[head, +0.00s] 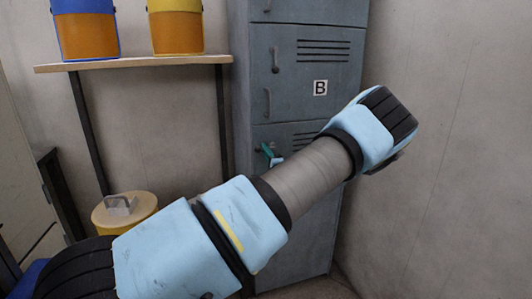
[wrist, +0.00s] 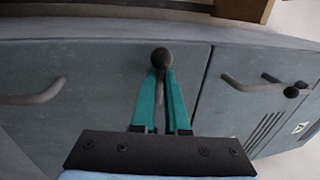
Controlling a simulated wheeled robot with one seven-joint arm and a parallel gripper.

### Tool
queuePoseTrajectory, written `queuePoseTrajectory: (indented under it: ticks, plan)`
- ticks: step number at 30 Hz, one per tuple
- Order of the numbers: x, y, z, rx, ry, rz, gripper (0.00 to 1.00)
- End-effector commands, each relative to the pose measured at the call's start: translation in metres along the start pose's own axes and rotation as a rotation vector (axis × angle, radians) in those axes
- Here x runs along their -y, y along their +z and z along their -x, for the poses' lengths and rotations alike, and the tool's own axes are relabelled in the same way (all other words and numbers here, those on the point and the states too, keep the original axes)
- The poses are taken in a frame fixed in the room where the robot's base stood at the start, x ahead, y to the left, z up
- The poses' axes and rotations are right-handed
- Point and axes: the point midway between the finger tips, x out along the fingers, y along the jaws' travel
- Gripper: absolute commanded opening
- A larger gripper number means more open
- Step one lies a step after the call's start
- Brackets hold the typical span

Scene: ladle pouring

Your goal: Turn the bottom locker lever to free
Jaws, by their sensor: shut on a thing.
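The bottom locker lever (wrist: 162,58) has a round dark knob and a thin stalk. In the wrist view it stands upright in the picture, between the teal fingers of my gripper (wrist: 161,82). The fingers are shut on the stalk, with the knob just beyond their tips. In the head view my gripper (head: 267,154) shows only as a bit of teal at the bottom door of the grey locker (head: 335,75). My own arm hides the lever and much of that door there.
A door handle (wrist: 35,95) is at the left of the wrist view. Another handle (wrist: 245,86) and a knobbed lever (wrist: 291,93) are on the door at right. A shelf (head: 140,63) with two buckets and a yellow drum (head: 125,213) stand left of the locker.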

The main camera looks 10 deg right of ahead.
Motion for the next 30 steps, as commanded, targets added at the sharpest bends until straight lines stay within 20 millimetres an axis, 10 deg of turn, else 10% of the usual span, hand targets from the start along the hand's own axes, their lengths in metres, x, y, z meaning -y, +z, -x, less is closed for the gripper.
queuePoseTrajectory:
  ticks: [6,7,14,30]
  plan:
    - [0.0,0.0,0.0,-0.001,-0.001,-0.001,0.0]
    - [0.0,0.0,0.0,-0.001,-0.001,-0.001,0.15]
    - [0.0,0.0,0.0,-0.001,-0.001,0.001,0.41]
    - [-0.002,-0.002,0.037,-0.003,0.0,0.002,0.41]
